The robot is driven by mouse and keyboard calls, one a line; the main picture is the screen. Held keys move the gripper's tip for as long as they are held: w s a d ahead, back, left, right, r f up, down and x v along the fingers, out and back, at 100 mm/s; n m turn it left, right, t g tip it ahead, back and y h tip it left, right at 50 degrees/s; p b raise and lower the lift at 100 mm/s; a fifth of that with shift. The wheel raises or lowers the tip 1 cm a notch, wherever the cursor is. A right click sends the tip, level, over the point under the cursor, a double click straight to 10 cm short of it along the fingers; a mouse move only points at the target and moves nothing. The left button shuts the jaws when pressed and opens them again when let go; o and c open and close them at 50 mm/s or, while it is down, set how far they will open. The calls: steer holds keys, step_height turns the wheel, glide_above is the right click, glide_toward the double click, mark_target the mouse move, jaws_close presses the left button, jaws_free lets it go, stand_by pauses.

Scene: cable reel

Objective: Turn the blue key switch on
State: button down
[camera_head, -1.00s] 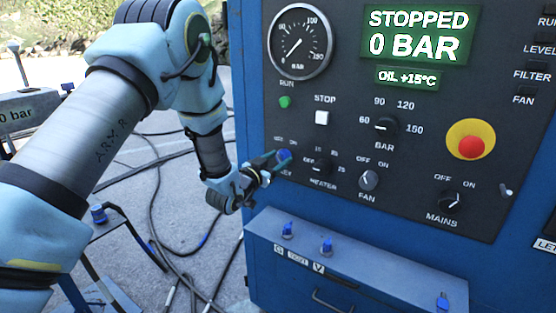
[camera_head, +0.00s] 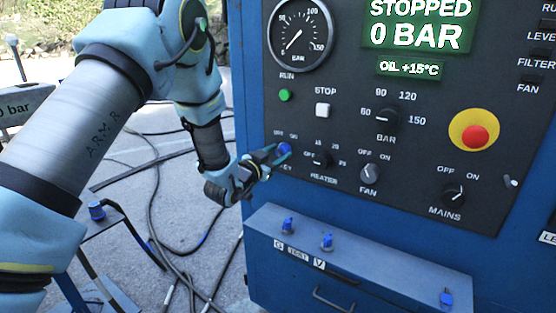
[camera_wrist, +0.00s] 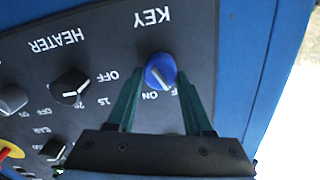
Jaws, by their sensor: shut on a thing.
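In the wrist view the blue knob (camera_wrist: 160,71) shows a white pointer line and sits below the word KEY, which appears upside down. The pointer lies tilted, its lower end toward the ON mark. My gripper (camera_head: 277,156) is at the knob, its green fingers on either side of it. In the wrist view my gripper (camera_wrist: 160,88) is shut on the knob. The OFF label is partly hidden by a finger.
The heater knob (camera_wrist: 70,86) is close beside the key switch. The fan knob (camera_head: 368,173), mains knob (camera_head: 453,195) and red emergency button (camera_head: 474,136) are further right. A blue ledge (camera_head: 350,255) with small blue valves juts out below. Cables (camera_head: 158,215) lie on the ground.

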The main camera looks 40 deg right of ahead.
steer(key=m+b, duration=0.3)
steer(key=b, duration=0.2)
steer(key=f+m+b, duration=0.1)
steer(key=m+b, duration=0.2)
steer(key=b, duration=0.2)
steer(key=shift+s, duration=0.1)
steer(key=m+b, duration=0.2)
steer(key=b, duration=0.2)
steer(key=shift+r+m+b, duration=0.2)
steer(key=shift+m+b, duration=0.9)
steer(key=shift+b, duration=0.15)
steer(key=shift+r+m, duration=0.1)
steer(key=shift+m, duration=0.2)
steer(key=shift+c, duration=1.5)
jaws_free()
steer(key=b+v, duration=0.2)
steer(key=v, duration=0.9)
